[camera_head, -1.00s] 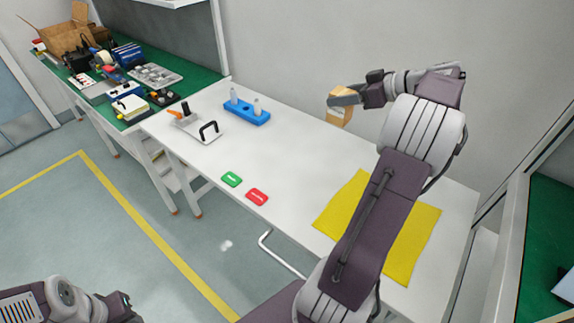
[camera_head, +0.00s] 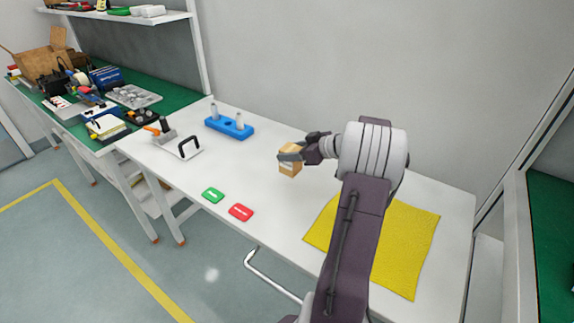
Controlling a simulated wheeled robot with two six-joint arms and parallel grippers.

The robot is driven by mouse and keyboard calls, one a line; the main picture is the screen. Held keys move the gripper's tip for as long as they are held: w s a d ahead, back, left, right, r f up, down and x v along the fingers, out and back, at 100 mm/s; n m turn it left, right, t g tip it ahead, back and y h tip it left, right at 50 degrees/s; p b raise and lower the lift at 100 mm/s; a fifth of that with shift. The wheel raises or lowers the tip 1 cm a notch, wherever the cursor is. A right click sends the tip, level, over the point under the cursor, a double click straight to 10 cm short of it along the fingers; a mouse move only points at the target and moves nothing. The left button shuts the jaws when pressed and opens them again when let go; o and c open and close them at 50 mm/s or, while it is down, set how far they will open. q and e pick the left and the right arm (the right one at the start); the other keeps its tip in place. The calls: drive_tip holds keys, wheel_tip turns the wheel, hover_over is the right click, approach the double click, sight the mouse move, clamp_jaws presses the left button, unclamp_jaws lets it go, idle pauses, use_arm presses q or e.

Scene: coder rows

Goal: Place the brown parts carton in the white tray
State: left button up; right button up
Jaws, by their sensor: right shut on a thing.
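The brown parts carton (camera_head: 290,164) is a small box held above the white table, right of its middle. My right gripper (camera_head: 287,157) is shut on the carton, with its fingers across the upper part. A flat white tray-like piece (camera_head: 184,153) with a black handle lies at the left end of the table. It is apart from the carton, to its left. My left gripper is out of view.
A blue block with white pegs (camera_head: 229,126) stands behind, between tray and carton. Green (camera_head: 213,195) and red (camera_head: 241,212) tags lie at the front edge. An orange-handled thing (camera_head: 160,128) is at the tray. A yellow cloth (camera_head: 401,250) lies right.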

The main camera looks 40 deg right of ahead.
drive_tip(key=shift+w+a+f, duration=0.25)
drive_tip(key=shift+w+f, duration=0.05)
drive_tip(key=shift+w, duration=0.1)
drive_tip(key=shift+f, duration=2)
drive_tip(key=shift+b, duration=0.3)
drive_tip(key=shift+f+b, duration=0.2)
drive_tip(key=shift+b, duration=0.1)
drive_tip(key=o, duration=1.5)
drive_tip(key=shift+r, duration=0.1)
